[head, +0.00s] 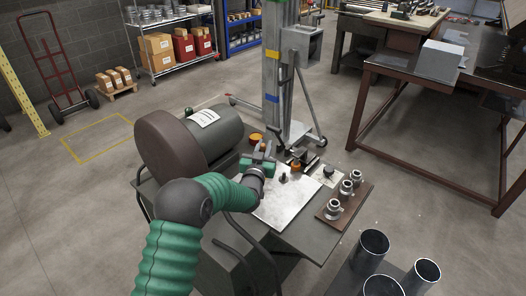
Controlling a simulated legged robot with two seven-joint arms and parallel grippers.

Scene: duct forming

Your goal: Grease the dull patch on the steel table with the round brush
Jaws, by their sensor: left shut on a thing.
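My left gripper (265,154) reaches in on the green-sleeved arm over the back left of the bench. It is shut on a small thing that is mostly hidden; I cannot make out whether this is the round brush. A bright steel plate (287,207) lies on the dark bench top (318,238), in front and to the right of the gripper. A small dark knob-like thing (283,178) stands on or over the plate's back part. I cannot make out a dull patch on the plate; the wrist covers its left back edge. My right gripper is out of view.
A large grey cylinder with a brown end (171,140) lies at the bench's left. An orange-topped tin (255,138) stands behind the gripper. A brown board (345,207) with metal fittings lies at the right. Open steel tubes (372,245) stand at the front right.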

